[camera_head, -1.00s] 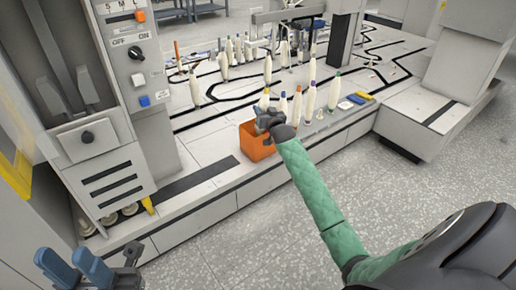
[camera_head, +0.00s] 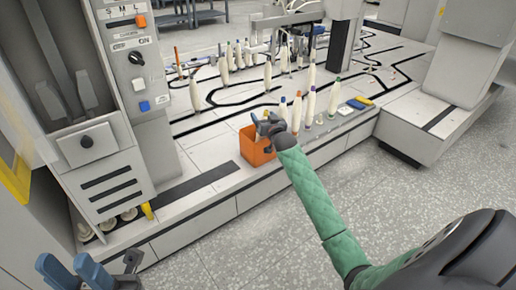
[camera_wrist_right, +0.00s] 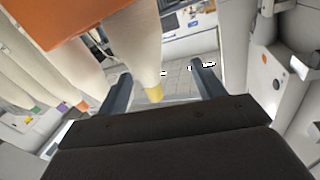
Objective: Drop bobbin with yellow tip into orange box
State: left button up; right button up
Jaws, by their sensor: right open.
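The orange box (camera_head: 256,153) stands on the low white platform near its front edge; it also shows at the top of the right wrist view (camera_wrist_right: 70,22). The pale bobbin with the yellow tip (camera_wrist_right: 152,70) is between the two spread fingers of my right gripper (camera_wrist_right: 161,88), with a gap on each side. In the head view the bobbin (camera_head: 254,119) shows at the box opening, just left of my right gripper (camera_head: 265,124); its lower end is hidden. My left gripper (camera_head: 64,268) is low at the left, empty, with its blue fingers apart.
Several other bobbins with coloured tips stand right of the box, such as a purple-tipped one (camera_head: 310,106). A grey panel cabinet (camera_head: 95,110) stands at the left. More bobbins stand further back on the platform. The floor in front is clear.

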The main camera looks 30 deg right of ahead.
jog(key=s+a+p, duration=0.1)
jog(key=s+p, duration=0.1)
jog(key=s, duration=0.5)
jog(key=shift+w+a, duration=0.1)
dwell(0.4)
